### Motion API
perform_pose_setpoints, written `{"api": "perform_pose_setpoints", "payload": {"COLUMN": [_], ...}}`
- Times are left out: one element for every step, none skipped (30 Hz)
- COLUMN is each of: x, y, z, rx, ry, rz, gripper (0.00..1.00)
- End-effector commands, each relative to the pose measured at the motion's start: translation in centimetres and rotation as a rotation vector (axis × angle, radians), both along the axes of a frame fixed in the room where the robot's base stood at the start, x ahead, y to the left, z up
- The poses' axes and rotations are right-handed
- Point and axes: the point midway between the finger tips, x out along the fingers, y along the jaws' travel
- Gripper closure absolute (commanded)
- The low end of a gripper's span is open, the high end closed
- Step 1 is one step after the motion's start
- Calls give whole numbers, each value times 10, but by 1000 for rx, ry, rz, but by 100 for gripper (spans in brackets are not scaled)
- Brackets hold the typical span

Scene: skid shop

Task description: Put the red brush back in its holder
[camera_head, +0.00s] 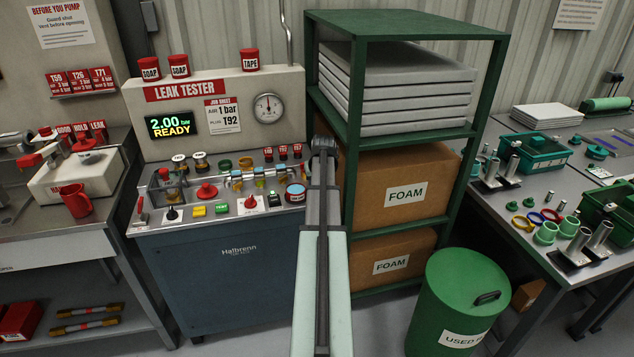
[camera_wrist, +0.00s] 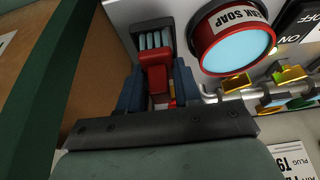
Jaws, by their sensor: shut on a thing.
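In the wrist view, my gripper (camera_wrist: 154,96) is shut on the red brush (camera_wrist: 154,78), with a blue finger on each side of it. The brush's red block and part of its handle show between the fingers. Just beyond it is a dark-framed piece with pale blue strips (camera_wrist: 153,40); I cannot tell whether this is the holder or part of the brush, or whether they touch. A red-rimmed soap pot (camera_wrist: 234,38) stands close to the right. In the head view my arm hides the gripper and brush at the bench's right end.
The leak tester bench (camera_head: 222,240) carries buttons, plugs and the soap pot, also seen in the head view (camera_head: 295,192). The green shelf (camera_head: 352,110) with foam boxes stands close on the right. Yellow clips and a pipe (camera_wrist: 238,84) lie right of the gripper.

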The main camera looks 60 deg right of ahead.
Motion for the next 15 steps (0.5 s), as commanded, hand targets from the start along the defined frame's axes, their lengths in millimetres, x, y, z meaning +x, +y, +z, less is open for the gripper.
{"api": "perform_pose_setpoints", "payload": {"x": [0, 0, 0, 0, 0, 0, 0, 0, 0, 0, 0, 0, 0, 0, 0], "y": [0, 0, 0, 0, 0, 0, 0, 0, 0, 0, 0, 0, 0, 0, 0], "z": [-1, -2, -3, -4, -4, -5, -6, -6, -6, -6, -7, -6, -6, -6, -6], "rx": [0, 0, 0, 1, 1, 1, 1, 1, 0, 0, 0, 0, 0, 0, 0], "ry": [0, 0, 0, 1, 1, 1, 1, 1, 0, 0, 0, 0, 0, 0, 0], "rz": [0, 0, 0, 0, 0, 0, 0, 0, 0, 0, 0, 0, 0, 0, 0], "gripper": [95, 95, 95, 95, 95, 95, 95, 95, 95, 95, 95, 95, 95, 95, 95]}}
